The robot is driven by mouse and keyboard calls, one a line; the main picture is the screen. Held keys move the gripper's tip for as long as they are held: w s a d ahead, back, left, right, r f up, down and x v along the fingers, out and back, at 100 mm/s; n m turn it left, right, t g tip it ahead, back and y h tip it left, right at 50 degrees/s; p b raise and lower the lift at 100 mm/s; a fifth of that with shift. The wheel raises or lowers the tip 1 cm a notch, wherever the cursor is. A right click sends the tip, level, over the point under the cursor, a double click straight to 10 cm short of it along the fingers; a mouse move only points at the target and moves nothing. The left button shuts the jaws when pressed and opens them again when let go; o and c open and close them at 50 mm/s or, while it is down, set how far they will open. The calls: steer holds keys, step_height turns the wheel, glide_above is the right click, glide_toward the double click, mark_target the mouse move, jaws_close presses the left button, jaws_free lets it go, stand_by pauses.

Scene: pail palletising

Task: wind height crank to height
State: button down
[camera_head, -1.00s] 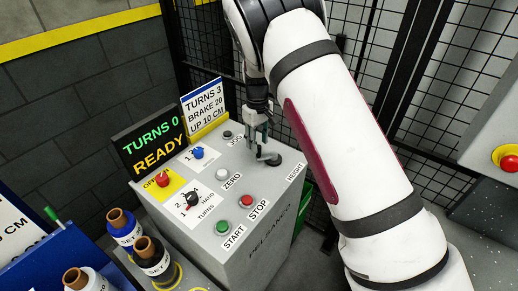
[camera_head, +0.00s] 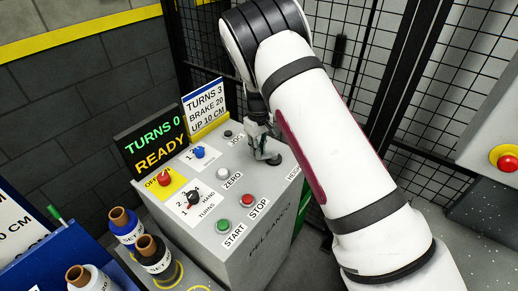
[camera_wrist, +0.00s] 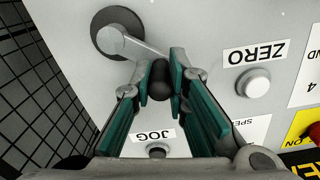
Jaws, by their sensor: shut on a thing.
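The height crank (camera_wrist: 120,38) is a dark round hub with a grey arm and a dark knob (camera_wrist: 160,82) at the arm's end. In the head view the crank's hub (camera_head: 273,159) sits on the right part of the grey panel top. My gripper (camera_wrist: 160,72) is shut on the knob, its teal finger pads on both sides of it. In the head view my gripper (camera_head: 262,150) is low over the panel beside the hub, and the knob is hidden by the fingers.
The panel carries a white ZERO button (camera_head: 223,173), red STOP button (camera_head: 246,200), green START button (camera_head: 222,227), JOG button (camera_head: 228,134) and black turns selector (camera_head: 193,198). A display (camera_head: 152,145) reads TURNS 0, READY. A card (camera_head: 205,103) reads TURNS 3, BRAKE 20, UP 10 CM. Black mesh fence stands behind.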

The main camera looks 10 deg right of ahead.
steer(key=shift+w+m+b, duration=0.3)
steer(key=shift+m+b, duration=0.1)
steer(key=shift+m, duration=0.1)
steer(key=shift+w+m+b, duration=0.65)
steer(key=shift+m+b, duration=0.35)
steer(key=shift+b, duration=0.05)
steer(key=shift+w+d+m+b, duration=0.1)
steer(key=shift+w+m+b, duration=0.35)
steer(key=shift+m+b, duration=0.35)
steer(key=m+b, duration=0.1)
steer(key=w+m+b, duration=0.1)
steer(key=m, duration=0.1)
steer(key=shift+w+d, duration=0.1)
steer(key=shift+d, duration=0.25)
steer(key=shift+w+d+m+b, duration=0.15)
steer(key=shift+d+m+b, duration=0.1)
steer(key=shift+m, duration=0.35)
steer(key=shift+w+d+m+b, duration=0.15)
steer(key=shift+m+b, duration=0.1)
steer(key=shift+m, duration=0.35)
steer(key=c, duration=1.5)
jaws_free()
steer(key=shift+c, duration=0.2)
